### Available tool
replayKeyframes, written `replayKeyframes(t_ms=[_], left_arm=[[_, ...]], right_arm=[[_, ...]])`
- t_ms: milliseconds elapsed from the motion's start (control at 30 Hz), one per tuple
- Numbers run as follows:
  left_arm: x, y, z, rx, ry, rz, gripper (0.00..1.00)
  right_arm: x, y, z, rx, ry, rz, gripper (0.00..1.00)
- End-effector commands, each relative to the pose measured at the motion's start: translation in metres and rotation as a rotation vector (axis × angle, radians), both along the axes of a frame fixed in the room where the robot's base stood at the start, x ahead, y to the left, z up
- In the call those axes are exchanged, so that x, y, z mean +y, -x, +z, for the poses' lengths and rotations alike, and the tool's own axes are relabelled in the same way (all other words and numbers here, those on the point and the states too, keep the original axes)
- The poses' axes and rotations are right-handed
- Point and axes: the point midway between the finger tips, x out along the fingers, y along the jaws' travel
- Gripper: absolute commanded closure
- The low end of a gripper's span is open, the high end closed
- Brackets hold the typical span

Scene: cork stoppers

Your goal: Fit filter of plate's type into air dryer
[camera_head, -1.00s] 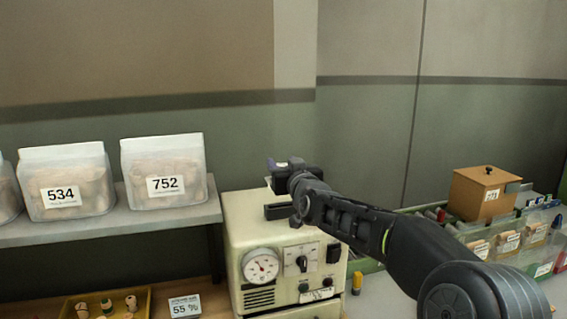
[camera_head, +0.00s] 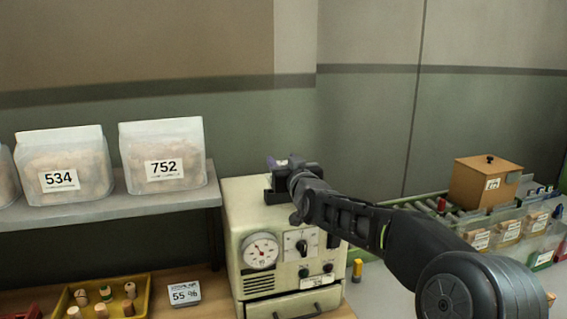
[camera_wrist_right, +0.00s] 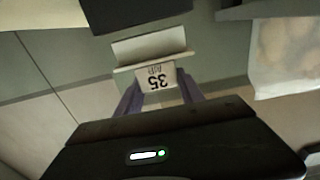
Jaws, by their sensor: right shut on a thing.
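The air dryer (camera_head: 235,215) is a cream box with a round gauge (camera_head: 261,251), a dial and small knobs on its front. My right gripper (camera_head: 277,180) is at the dryer's top, seen from behind; the gap between it and the top cannot be judged. In the right wrist view the gripper (camera_wrist_right: 160,100) is shut on a pale piece, apparently a filter (camera_wrist_right: 150,46), with a tag reading "35" and smaller letters, upside down. My left gripper is out of view.
A shelf (camera_head: 120,216) left of the dryer holds bags marked 534 (camera_head: 62,160) and 752 (camera_head: 163,155). A yellow tray (camera_head: 145,300) of corks lies below. A wooden box (camera_head: 480,185) and cork bins stand at right. A yellow-topped item (camera_head: 357,269) stands beside the dryer.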

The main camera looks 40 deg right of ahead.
Motion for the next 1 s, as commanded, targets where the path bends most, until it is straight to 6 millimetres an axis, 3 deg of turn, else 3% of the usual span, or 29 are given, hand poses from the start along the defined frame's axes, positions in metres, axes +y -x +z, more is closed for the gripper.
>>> replayKeyframes(t_ms=[1000], left_arm=[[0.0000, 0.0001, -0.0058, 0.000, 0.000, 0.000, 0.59]], right_arm=[[0.0001, 0.0010, 0.0005, -0.001, 0.000, 0.000, 0.95]])
